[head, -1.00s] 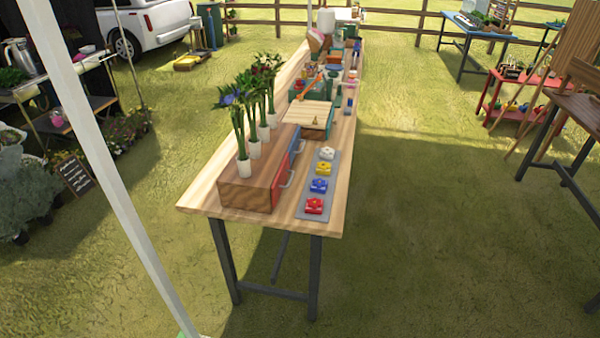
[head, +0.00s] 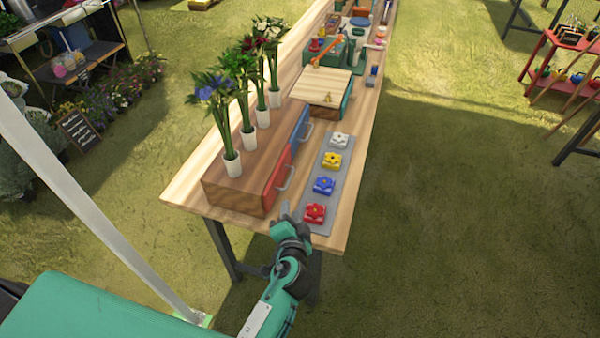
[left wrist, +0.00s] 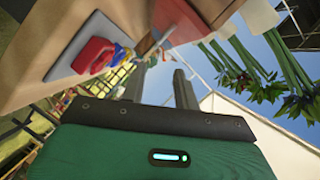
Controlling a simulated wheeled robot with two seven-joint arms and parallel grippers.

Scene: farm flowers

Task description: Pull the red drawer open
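The red drawer (head: 278,180) is the nearer of two drawers in a wooden box (head: 236,191) on the table. Its front faces right and looks closed, with a pale bar handle (head: 290,176). My left gripper (head: 286,208) is at the table's near edge, just in front of the drawer and below its handle, apparently not touching it. In the left wrist view, its two dark fingers (left wrist: 160,88) stand apart with nothing between them. The red drawer front (left wrist: 180,20) shows above them there. My right gripper is not in view.
A blue drawer (head: 300,128) is beyond the red one. White vases (head: 232,163) with flowers stand on the box. A grey strip (head: 318,219) with red, blue, yellow and white flower-shaped pieces lies right of the drawers. A pale post (head: 100,212) stands at left.

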